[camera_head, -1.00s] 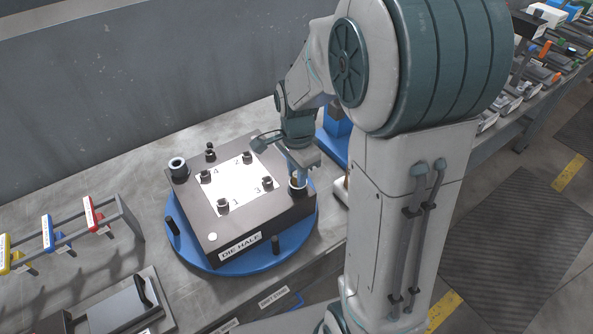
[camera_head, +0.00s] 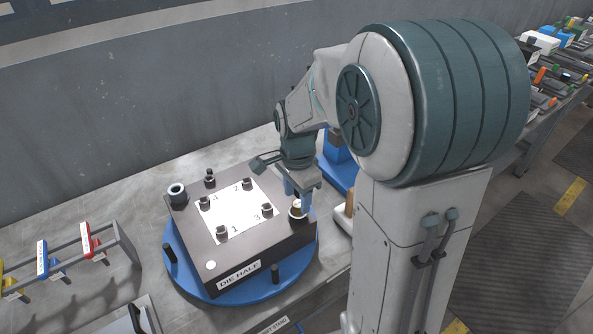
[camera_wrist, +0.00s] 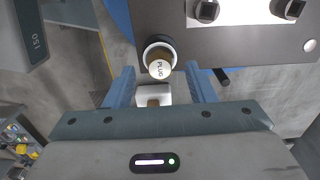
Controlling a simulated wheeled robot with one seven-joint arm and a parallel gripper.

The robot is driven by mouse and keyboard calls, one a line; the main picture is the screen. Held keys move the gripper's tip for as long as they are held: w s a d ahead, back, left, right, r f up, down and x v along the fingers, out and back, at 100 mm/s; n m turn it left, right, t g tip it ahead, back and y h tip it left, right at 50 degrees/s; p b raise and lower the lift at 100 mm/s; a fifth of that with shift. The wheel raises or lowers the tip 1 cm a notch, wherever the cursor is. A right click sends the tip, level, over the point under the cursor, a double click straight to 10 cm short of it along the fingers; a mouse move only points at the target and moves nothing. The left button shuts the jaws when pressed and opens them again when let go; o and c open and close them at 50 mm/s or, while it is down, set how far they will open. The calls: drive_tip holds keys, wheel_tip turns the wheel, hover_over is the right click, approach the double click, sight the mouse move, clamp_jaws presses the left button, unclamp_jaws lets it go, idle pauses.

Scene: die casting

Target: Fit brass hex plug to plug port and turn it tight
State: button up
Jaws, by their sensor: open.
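My gripper (camera_head: 298,205) is over this corner in the head view and partly hides the port. In the wrist view my gripper's blue fingers (camera_wrist: 160,75) are open, one on each side of the plug, with a clear gap to both.
The die half stands on a round blue base (camera_head: 185,270) with dark posts. Several black bolts and a second ringed port (camera_head: 177,193) stand up from its top. A rack with coloured tags (camera_head: 86,240) is at left. A blue block (camera_head: 337,165) stands behind my gripper.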

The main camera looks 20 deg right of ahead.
sight(298, 207)
wheel_tip(298, 207, up, 11)
drive_tip(key=shift+r, duration=0.15)
idle(0.8)
drive_tip(key=s+f+n+t, duration=0.3)
drive_tip(key=s+f+n, duration=0.1)
drive_tip(key=s+n, duration=1)
drive_tip(key=shift+s+f, duration=0.15)
